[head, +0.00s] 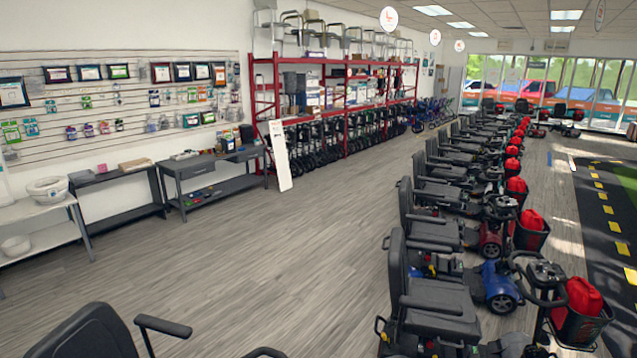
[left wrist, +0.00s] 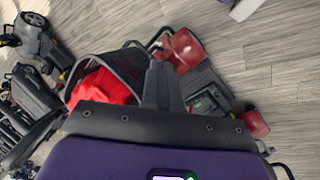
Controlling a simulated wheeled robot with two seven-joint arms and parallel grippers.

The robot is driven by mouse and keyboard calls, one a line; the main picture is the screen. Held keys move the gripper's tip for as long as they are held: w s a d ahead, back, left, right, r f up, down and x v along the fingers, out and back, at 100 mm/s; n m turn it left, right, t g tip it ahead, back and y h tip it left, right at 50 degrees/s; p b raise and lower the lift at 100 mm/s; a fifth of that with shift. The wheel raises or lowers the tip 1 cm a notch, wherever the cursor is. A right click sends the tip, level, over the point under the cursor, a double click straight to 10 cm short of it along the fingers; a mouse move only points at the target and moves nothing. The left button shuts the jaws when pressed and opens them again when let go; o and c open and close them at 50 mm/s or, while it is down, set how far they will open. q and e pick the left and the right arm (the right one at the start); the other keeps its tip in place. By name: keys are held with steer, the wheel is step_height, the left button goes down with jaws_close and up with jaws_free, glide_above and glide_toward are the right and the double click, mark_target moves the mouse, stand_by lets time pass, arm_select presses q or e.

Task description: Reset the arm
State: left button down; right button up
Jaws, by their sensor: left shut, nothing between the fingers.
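My left gripper (left wrist: 163,68) shows in the left wrist view as a dark pair of fingers standing up from a dark bar on a purple body. The fingers are together with nothing between them. Behind them lie a dark scooter basket with a red bag (left wrist: 100,88) and grey and red scooter parts (left wrist: 205,90). I cannot tell how far away these are. Neither arm shows in the head view, and my right gripper is in no view.
A row of mobility scooters (head: 440,300) with red bags runs along the right. A black seat (head: 85,335) stands at the near left. Benches (head: 210,165) and a red rack (head: 345,110) line the left wall. The wood floor (head: 270,240) between is clear.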

arm_select(q)
steer(key=s+f+m+b, duration=0.1)
steer(key=s+f+b, duration=0.2)
steer(key=f+b, duration=1)
steer(key=shift+s+d+b, duration=0.4)
steer(key=shift+b, duration=0.15)
steer(key=shift+f, duration=0.1)
